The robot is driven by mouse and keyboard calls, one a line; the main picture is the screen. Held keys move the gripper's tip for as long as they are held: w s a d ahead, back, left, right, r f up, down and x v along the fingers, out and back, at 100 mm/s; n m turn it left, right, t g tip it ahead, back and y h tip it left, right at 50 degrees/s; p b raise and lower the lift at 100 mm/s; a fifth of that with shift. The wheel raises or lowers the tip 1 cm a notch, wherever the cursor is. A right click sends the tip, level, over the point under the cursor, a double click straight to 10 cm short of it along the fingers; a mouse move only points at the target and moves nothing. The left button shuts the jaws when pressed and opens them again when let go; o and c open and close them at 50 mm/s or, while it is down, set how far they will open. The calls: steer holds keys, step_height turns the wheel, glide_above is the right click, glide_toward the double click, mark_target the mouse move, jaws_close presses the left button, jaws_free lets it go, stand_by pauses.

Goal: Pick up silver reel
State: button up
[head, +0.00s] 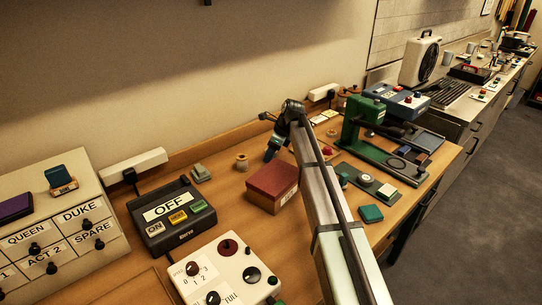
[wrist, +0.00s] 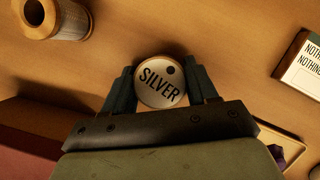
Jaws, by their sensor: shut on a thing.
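The silver reel (wrist: 160,82) shows in the wrist view as a round pale disc lettered SILVER, with a dark hole near its edge. My gripper (wrist: 162,90) has one finger on each side of it and is shut on it. In the head view my gripper (head: 271,154) points down behind the red box, near the back of the wooden table. The reel itself cannot be made out there. A dark shadow lies on the wood beyond the reel; I cannot tell whether the reel is off the table.
A red box (head: 272,186) stands close in front of my gripper. A tan spool (wrist: 54,18) stands to the left, also in the head view (head: 242,162). A lettered card block (wrist: 302,66) is at right. A green press (head: 365,125) and a control box (head: 172,215) flank the area.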

steer(key=c, duration=0.3)
steer(key=shift+r, duration=0.1)
